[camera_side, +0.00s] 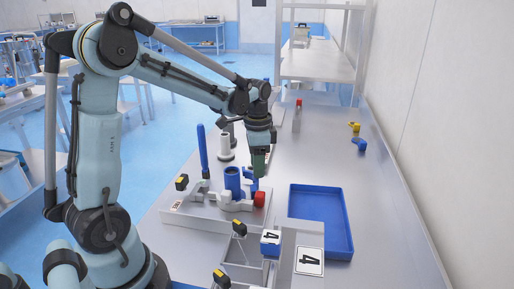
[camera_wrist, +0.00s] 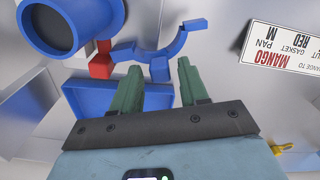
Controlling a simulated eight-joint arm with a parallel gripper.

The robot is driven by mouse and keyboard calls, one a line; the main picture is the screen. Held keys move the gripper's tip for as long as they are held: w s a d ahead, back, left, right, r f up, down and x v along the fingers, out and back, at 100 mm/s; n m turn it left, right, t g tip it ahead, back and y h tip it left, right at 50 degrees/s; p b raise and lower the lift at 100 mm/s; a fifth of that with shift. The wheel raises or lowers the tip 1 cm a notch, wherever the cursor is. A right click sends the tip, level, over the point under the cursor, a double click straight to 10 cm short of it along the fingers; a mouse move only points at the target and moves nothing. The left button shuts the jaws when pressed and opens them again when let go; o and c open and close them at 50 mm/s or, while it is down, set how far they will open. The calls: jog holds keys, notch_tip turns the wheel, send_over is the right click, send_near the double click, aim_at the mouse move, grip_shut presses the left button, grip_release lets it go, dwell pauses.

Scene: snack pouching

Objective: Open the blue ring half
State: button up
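The blue ring half (camera_wrist: 172,50) is a curved blue arm in the wrist view, with a small block on its outer edge. It lies to the right of the blue tube (camera_wrist: 62,22), with a gap between its curve and the tube. In the side view the ring half (camera_side: 249,184) shows partly behind my fingers, beside the tube (camera_side: 232,180). My gripper (camera_wrist: 160,68) has two green fingers spread apart. The block appears between their tips in the wrist view; I cannot tell whether they touch it. In the side view my gripper (camera_side: 259,164) points down just above the ring half.
A red knob (camera_side: 259,199) sits on the fixture's front right. A blue lever (camera_side: 203,150) stands upright at its left, and a white spool (camera_side: 225,147) stands behind. An empty blue tray (camera_side: 346,225) lies to the right. A MANGO label card (camera_wrist: 284,46) is at upper right.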

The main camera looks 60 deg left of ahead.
jog(key=shift+o, duration=0.2)
notch_tip(320, 180, up, 12)
dwell(0.8)
jog(key=s+d+f+n+t, duration=0.2)
jog(key=s+d+f+t, duration=0.1)
jog(key=d, duration=0.3)
jog(key=s+d+f+n+t, duration=0.3)
jog(key=s+d+t, duration=0.1)
jog(key=s+d, duration=0.1)
jog(key=shift+s+d+f, duration=0.3)
jog(key=shift+d+f, duration=0.1)
dwell(0.8)
